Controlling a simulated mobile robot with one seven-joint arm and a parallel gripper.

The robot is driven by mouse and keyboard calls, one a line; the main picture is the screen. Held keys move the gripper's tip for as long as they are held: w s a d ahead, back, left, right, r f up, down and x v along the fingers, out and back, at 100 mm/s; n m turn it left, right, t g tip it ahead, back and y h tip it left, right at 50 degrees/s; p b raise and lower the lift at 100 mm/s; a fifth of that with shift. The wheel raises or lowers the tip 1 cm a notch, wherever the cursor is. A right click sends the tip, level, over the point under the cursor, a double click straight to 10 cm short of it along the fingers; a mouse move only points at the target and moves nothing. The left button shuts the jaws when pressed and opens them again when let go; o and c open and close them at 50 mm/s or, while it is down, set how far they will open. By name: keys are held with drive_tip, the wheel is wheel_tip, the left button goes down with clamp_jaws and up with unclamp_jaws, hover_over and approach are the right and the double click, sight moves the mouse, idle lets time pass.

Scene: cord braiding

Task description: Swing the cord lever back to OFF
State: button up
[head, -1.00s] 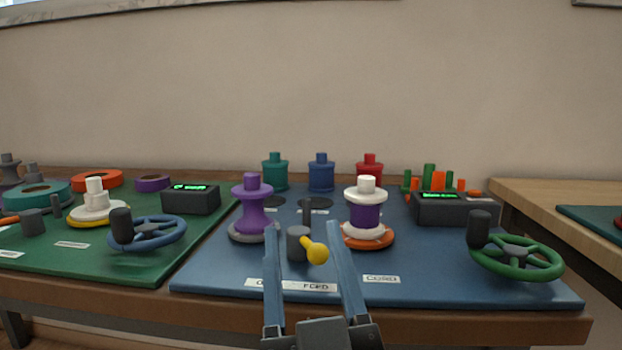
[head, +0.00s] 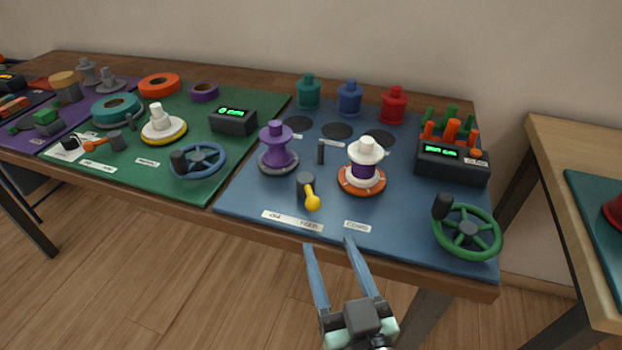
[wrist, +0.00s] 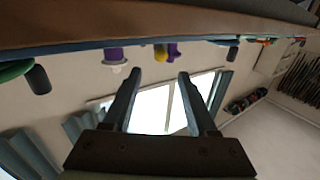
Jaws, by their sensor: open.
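The cord lever (head: 306,187) is a short grey post with an arm ending in a yellow knob, on the blue mat (head: 240,197). Its knob points to the front edge, above the FEED end of the OFF/FEED label (head: 292,221). A CORD label (head: 357,226) lies to its right. My gripper (head: 330,243) is open and empty, its two blue fingers apart, in front of the table edge in the picture and below the lever. In the wrist view the yellow knob (wrist: 161,53) shows beyond the open fingers (wrist: 160,75), apart from them.
A purple spool (head: 277,149) stands left of the lever. A white-and-purple spool (head: 364,165) on an orange ring stands right of it. A black peg (head: 321,151) stands behind. A green handwheel (head: 467,229) and a dark display box (head: 452,164) are further right.

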sight(314, 206)
drive_tip(key=x, duration=1.2)
drive_tip(key=shift+w+a+p, duration=0.15)
drive_tip(key=shift+w+p, duration=0.1)
drive_tip(key=shift+p, duration=0.15)
clamp_jaws()
